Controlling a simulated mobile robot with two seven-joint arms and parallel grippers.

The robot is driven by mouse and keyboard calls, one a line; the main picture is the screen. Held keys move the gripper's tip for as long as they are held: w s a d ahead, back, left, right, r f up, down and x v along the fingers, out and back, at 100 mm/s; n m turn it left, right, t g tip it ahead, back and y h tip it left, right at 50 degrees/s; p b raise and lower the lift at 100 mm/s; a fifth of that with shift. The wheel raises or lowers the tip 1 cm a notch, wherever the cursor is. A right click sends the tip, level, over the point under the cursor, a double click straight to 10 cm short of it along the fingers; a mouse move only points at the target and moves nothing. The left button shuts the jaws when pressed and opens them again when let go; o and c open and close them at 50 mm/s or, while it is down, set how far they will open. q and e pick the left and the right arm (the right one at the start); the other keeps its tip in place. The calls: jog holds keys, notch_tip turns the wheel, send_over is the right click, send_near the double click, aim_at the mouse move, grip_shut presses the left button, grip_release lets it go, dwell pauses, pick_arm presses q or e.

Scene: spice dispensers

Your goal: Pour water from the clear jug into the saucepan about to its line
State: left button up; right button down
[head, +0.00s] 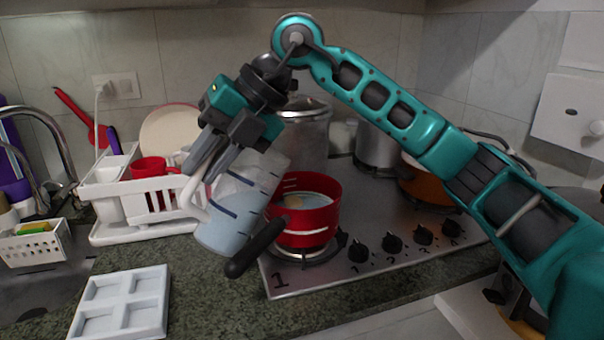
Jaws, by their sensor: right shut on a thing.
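The clear jug (236,207) is in the middle of the head view, tilted to the right, with dark level marks on its side and bluish water low in it. My right gripper (200,178) is shut on the jug's pale handle at its left side. The red saucepan (303,224) sits on the front left burner of the stove, its black handle pointing toward the front left. Pale bluish liquid shows inside the saucepan. The jug's upper end is close to the pan's left rim; I cannot tell whether water is flowing. My left gripper is not in view.
A white dish rack (130,232) with a red cup (149,167) stands left of the jug. A white compartment tray (122,303) lies in front. Metal pots (306,130) and an orange pot (425,184) stand on the stove (340,262) behind. Stove knobs line its front.

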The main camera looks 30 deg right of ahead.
jog(key=shift+s+a+f+n+t+h+b, duration=0.8)
jog(key=shift+a+f+h+b, duration=0.4)
jog(key=shift+a+f+h, duration=2.35)
pick_arm(q)
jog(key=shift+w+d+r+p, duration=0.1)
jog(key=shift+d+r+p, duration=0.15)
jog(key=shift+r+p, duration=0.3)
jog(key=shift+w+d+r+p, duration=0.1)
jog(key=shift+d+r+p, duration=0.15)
jog(key=shift+p, duration=0.4)
pick_arm(e)
jog(key=shift+h, duration=0.35)
jog(key=r, duration=0.2)
jog(key=d+r, duration=0.1)
jog(key=r, duration=0.2)
jog(key=shift+w+r, duration=0.15)
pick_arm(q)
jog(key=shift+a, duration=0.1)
